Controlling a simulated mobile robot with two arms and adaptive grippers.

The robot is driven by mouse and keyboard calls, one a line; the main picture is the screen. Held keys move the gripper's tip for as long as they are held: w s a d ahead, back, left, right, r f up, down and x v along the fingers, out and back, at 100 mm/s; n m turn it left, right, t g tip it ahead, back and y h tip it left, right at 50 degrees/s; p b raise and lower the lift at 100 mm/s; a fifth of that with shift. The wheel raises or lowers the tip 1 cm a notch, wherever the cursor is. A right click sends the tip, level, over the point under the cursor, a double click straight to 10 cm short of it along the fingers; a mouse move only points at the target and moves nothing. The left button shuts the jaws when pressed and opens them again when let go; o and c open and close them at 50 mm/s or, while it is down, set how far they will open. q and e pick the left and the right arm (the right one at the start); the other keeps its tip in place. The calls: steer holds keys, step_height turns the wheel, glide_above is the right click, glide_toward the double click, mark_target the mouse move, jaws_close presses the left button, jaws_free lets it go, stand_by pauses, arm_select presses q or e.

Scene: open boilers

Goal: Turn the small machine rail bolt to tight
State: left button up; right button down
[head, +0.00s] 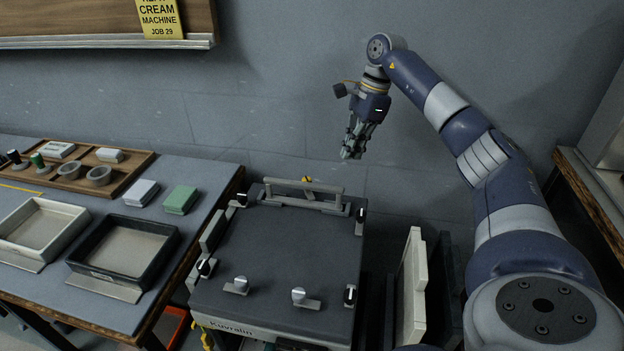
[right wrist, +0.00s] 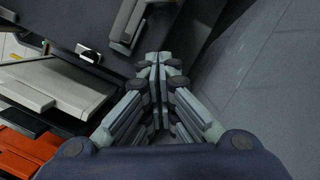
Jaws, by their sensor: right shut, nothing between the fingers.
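The machine (head: 280,247) is a dark grey box with a flat top, labelled "Kuvralin" on its front. A grey rail (head: 305,188) runs along its back edge on short posts. Several small black-and-white fittings sit around the top's edges, one near the rail's left end (head: 242,199) and one near its right end (head: 360,214). I cannot tell which is the rail bolt or how it is turned. My right gripper (head: 351,153) is shut and empty, pointing down, above and behind the rail's right end. It also shows in the right wrist view (right wrist: 158,62). My left gripper is out of view.
Two levers (head: 238,286) (head: 305,298) stand on the machine's front top. A table (head: 215,183) with trays and a wooden organiser is at left. A cream panel (head: 413,287) stands upright right of the machine. The grey wall (head: 280,100) is close behind.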

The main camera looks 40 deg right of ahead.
steer(key=x, duration=1)
steer(key=shift+w+a+f, duration=0.1)
steer(key=shift+a+f, duration=0.05)
steer(key=shift+f, duration=0.05)
steer(key=shift+w+a+r+p, duration=0.15)
steer(key=shift+w+a+p, duration=0.15)
steer(key=shift+a, duration=0.3)
steer(key=shift+w+a+r+p, duration=0.1)
steer(key=shift+w+a+p, duration=0.2)
steer(key=shift+a, duration=0.35)
steer(key=shift+w+a, duration=0.1)
steer(key=shift+a, duration=0.45)
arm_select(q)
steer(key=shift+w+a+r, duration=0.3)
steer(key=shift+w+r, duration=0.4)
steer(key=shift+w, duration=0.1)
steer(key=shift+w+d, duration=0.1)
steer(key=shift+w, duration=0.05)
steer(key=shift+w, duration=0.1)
arm_select(e)
steer(key=shift+a, duration=0.1)
